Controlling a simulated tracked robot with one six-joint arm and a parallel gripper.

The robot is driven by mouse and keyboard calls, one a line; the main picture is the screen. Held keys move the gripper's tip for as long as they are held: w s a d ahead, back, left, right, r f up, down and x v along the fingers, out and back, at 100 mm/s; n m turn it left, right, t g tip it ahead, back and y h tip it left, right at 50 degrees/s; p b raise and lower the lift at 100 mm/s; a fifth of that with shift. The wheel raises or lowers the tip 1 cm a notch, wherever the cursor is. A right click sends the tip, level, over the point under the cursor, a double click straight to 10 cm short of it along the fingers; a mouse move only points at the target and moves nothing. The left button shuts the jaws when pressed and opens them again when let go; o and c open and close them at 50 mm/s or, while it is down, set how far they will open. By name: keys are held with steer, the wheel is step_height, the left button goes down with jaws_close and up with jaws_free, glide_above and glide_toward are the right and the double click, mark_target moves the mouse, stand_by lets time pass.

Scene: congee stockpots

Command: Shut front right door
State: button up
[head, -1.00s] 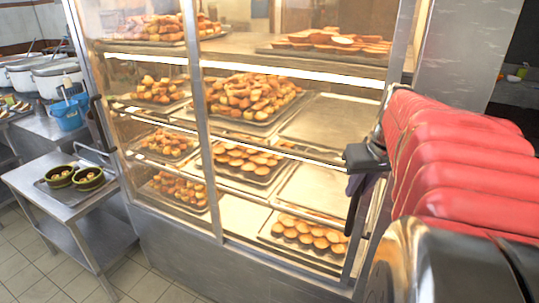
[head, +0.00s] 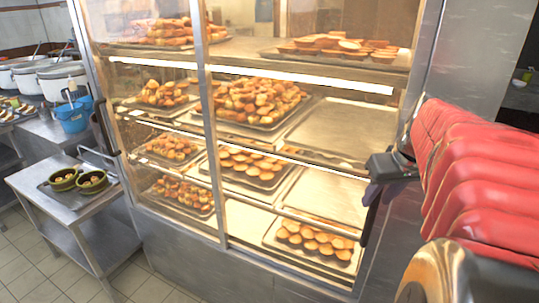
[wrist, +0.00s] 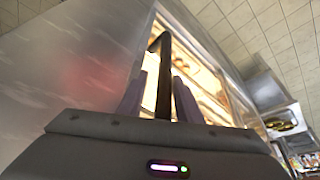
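The front right door (head: 345,105) is a metal-framed glass panel on the lit pastry cabinet. It stands near the cabinet front; I cannot tell whether a small gap is left at its right edge. Its upright black handle (wrist: 163,75) shows in the wrist view, between the two purplish fingers of my gripper (wrist: 160,98). The fingers look apart, with a gap on the left side of the handle.
The front left door (head: 155,120) is beside it, with a black handle (head: 105,125). Tiled floor shows at lower left.

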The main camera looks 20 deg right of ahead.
steer(key=shift+o, duration=0.4)
steer(key=shift+a, duration=0.1)
steer(key=v, duration=1.3)
steer(key=shift+r, duration=0.3)
steer(key=shift+a, duration=0.15)
